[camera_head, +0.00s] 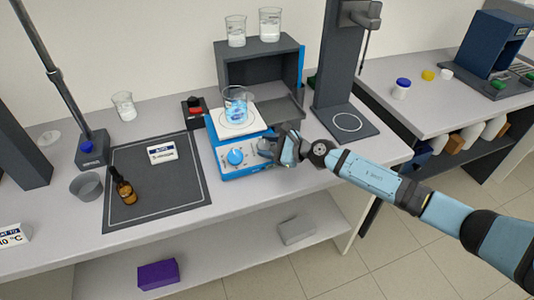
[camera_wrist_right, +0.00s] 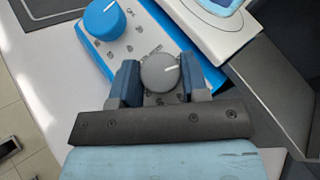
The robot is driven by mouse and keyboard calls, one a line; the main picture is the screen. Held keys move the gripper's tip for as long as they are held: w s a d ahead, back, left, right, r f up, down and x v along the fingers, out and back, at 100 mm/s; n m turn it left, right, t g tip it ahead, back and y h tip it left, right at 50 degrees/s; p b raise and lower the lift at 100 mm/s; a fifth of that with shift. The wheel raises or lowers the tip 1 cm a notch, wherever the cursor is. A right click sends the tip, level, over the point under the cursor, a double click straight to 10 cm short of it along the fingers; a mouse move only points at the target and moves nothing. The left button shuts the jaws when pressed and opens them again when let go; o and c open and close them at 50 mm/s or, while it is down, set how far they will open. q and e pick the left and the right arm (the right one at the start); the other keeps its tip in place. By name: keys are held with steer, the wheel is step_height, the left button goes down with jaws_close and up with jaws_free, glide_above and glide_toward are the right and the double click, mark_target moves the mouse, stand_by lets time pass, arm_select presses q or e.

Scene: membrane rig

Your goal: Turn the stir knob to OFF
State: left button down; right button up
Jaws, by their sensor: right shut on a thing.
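The blue stirrer hotplate (camera_head: 228,172) stands on the bench with a beaker of blue liquid (camera_head: 237,108) on its white top plate. Its front has a blue knob (camera_head: 235,157), also in the right wrist view (camera_wrist_right: 103,20), and a grey knob (camera_wrist_right: 160,74). My right gripper (camera_wrist_right: 160,82) is shut on the grey knob, one blue finger pad on each side. The grey knob's white pointer line points right in the wrist view. Marks surround both knobs, but I cannot read which knob is stir. In the head view my right gripper (camera_head: 268,150) partly hides the grey knob. My left gripper is out of view.
A red-and-black switch box (camera_head: 195,107) stands left of the hotplate. A dark mat (camera_head: 180,188) with a brown dropper bottle (camera_head: 124,188) lies further left. A grey open cabinet (camera_head: 258,49) is behind, and a dark stand (camera_head: 348,122) is to the right.

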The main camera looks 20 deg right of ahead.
steer(key=n+g+b, duration=0.2)
steer(key=b, duration=0.1)
steer(key=shift+w+f+n+y, duration=0.1)
steer(key=shift+f+n+y, duration=0.15)
steer(key=shift+n+y, duration=0.05)
steer(key=n+g+b, duration=0.1)
steer(key=g+b, duration=0.1)
steer(key=shift+r+n+b, duration=0.2)
steer(key=shift+n+b, duration=0.2)
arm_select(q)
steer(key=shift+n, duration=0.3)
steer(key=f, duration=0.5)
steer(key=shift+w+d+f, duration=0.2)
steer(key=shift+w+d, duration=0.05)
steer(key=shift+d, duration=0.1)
arm_select(e)
steer(key=shift+r, duration=0.15)
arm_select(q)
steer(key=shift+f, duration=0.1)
arm_select(e)
steer(key=o, duration=0.9)
